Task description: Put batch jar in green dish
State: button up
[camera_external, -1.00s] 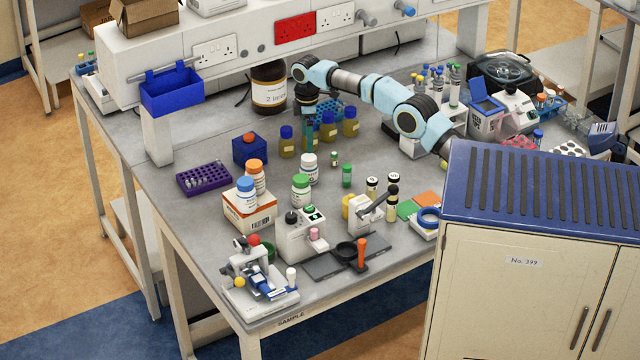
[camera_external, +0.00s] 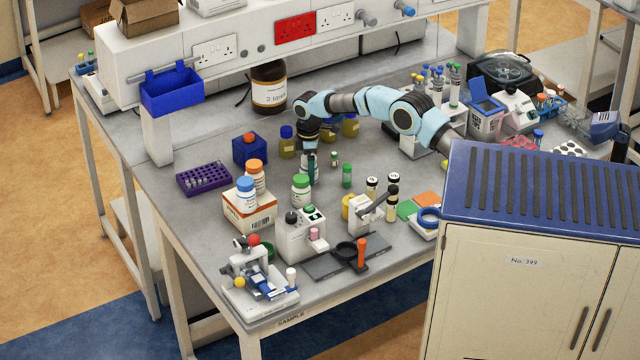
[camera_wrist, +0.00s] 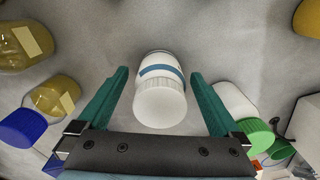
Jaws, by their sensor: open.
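A white jar with a white cap and a blue-banded label stands on the bench below my gripper (camera_external: 311,172). I take it for the batch jar (camera_wrist: 160,92), though its label cannot be read. In the wrist view the jar lies between the two green fingers, which are open with a gap on each side. In the external view my gripper largely hides the jar. A green round rim, probably the green dish (camera_external: 269,249), shows near the front left of the bench, partly hidden by the white instruments.
A green-capped white bottle (camera_external: 300,188) stands close to the jar, and several blue-capped amber bottles (camera_external: 287,142) stand behind. A white box instrument (camera_external: 300,236) and a small microscope-like device (camera_external: 258,276) flank the green rim. A purple rack (camera_external: 204,179) sits left.

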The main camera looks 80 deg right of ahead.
jog(key=shift+f, duration=0.3)
jog(key=shift+c, duration=0.4)
grip_shut()
